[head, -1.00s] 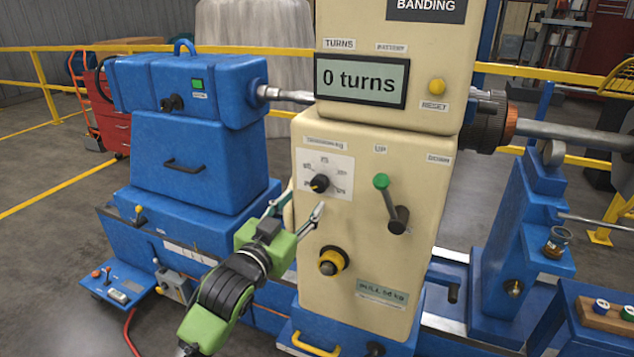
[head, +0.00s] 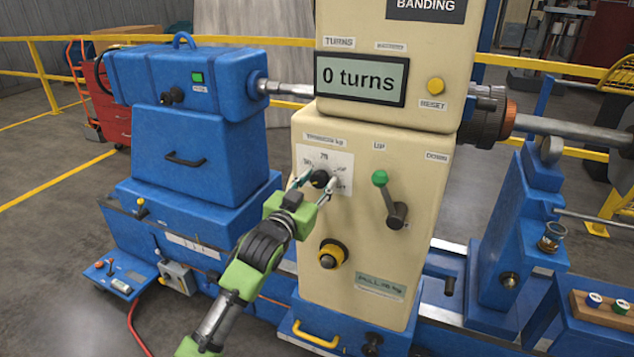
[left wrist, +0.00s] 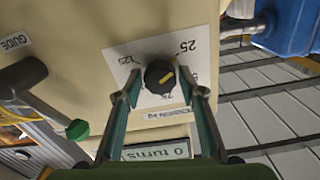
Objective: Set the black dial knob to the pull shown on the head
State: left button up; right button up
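The black dial knob (head: 320,179) sits on a white scale plate (head: 340,160) on the cream head (head: 345,240). My left gripper (head: 319,184) reaches up to it with one fingertip on each side. In the left wrist view the knob (left wrist: 160,76) shows a yellow pointer line, and the open fingers (left wrist: 161,96) stand apart with gaps beside the knob. The pull display (head: 380,286) is low on the head; its text starts with PULL, but its number is too blurred to read surely. My right gripper is out of view.
A crank with a green grip (head: 380,178) sticks out right of the dial. A yellow-ringed button (head: 332,255) is below it. The turns display (head: 361,80) reads 0 turns, with a yellow reset button (head: 436,87) beside it. A blue motor housing (head: 185,85) stands to the left.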

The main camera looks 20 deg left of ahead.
pick_arm(q)
jog(key=c, duration=0.6)
jog(key=shift+m, duration=0.3)
jog(key=shift+m+p, duration=0.5)
jog(key=shift+m, duration=0.4)
jog(key=m+p, duration=0.1)
jog(key=m, duration=0.2)
jog(key=m+p, duration=0.1)
jog(key=m, duration=0.5)
jog(key=shift+d+f+p, duration=0.1)
jog(key=shift+p, duration=0.2)
jog(key=shift+m, duration=0.3)
jog(key=o, duration=1.1)
